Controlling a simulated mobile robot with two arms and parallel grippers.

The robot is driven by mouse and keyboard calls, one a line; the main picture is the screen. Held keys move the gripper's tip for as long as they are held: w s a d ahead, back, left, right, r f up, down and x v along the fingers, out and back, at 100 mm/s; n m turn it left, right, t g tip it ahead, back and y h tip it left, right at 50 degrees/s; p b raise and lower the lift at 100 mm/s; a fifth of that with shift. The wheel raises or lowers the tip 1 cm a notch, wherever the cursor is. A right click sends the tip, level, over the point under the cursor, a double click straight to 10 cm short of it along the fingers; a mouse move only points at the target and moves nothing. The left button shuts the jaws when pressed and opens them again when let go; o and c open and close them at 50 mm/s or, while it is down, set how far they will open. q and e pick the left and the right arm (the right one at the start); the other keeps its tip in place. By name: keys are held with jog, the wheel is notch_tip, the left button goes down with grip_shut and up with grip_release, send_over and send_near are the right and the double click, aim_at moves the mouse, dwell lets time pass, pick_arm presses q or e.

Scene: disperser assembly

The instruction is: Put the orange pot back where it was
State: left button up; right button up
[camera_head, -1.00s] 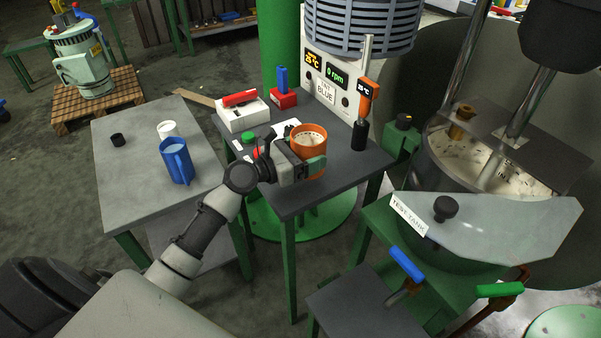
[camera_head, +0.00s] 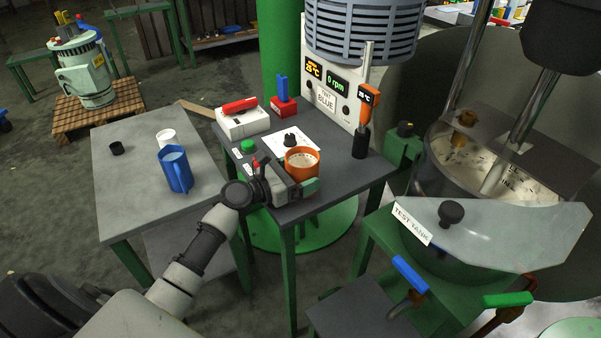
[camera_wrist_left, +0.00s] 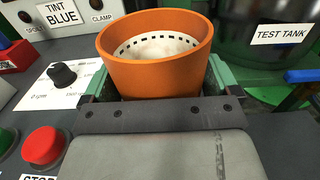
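The orange pot (camera_head: 302,155) is upright over the front part of the small dark table (camera_head: 347,172), beside the control panel with the dark knob. Whether its base touches the tabletop is hidden. My left gripper (camera_head: 303,181) reaches in from the left, with its green fingers on the pot's two sides. In the left wrist view, the pot (camera_wrist_left: 155,70) sits between the fingers (camera_wrist_left: 157,85), which close on it. Pale contents with a ring of dark marks show inside the pot. My right gripper is not in view.
A green button (camera_head: 247,147), red button and dark knob (camera_head: 290,138) are close to the gripper. A thermometer probe (camera_head: 364,110) stands at the table's back right. A blue jug (camera_head: 175,168) and white cup (camera_head: 167,138) stand on the grey table at left. The test tank (camera_head: 470,230) is right.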

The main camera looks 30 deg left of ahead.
pick_arm(q)
jog(key=shift+o, duration=0.6)
jog(key=shift+r, duration=0.25)
jog(key=b+v, duration=0.1)
jog(key=v, duration=1.1)
dwell(0.5)
